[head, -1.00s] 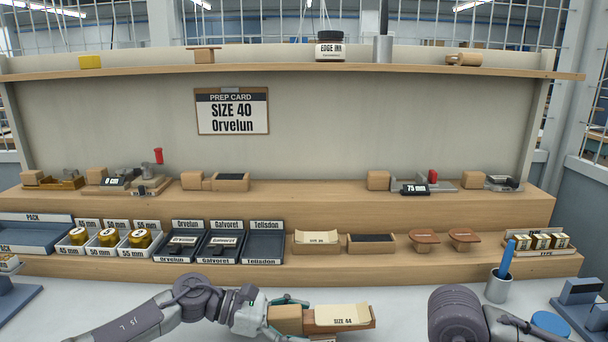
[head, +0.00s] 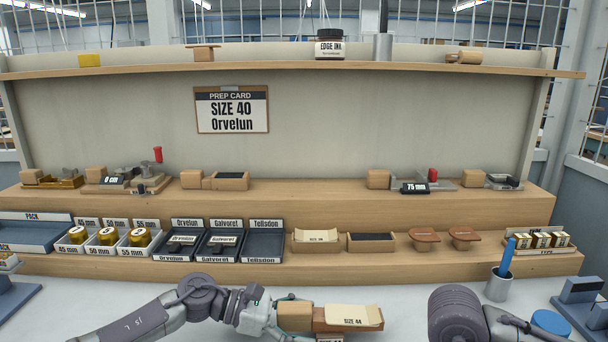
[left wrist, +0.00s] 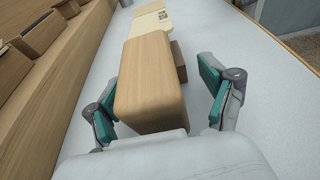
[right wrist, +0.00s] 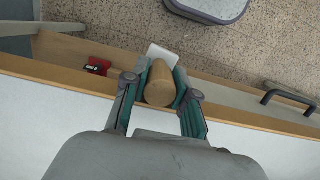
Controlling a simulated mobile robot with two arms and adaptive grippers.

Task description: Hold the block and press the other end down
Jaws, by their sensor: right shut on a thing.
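A light wooden block (head: 295,316) sits at the front of the white bench in the head view. In the left wrist view the block (left wrist: 150,80) lies between the fingers of my left gripper (left wrist: 158,105). A gap shows on the right side, so it looks open around the block. My right gripper (right wrist: 160,90) is shut on a rounded wooden handle (right wrist: 160,82) with a pale flat part beyond it. The right fingers are outside the head view.
Trays, wooden blocks and tools stand on the stepped shelf (head: 300,265) behind. A cup (head: 498,288) with a blue-handled tool stands at right. The right wrist view shows the bench's front edge (right wrist: 75,90) and a red object (right wrist: 97,66) below it.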

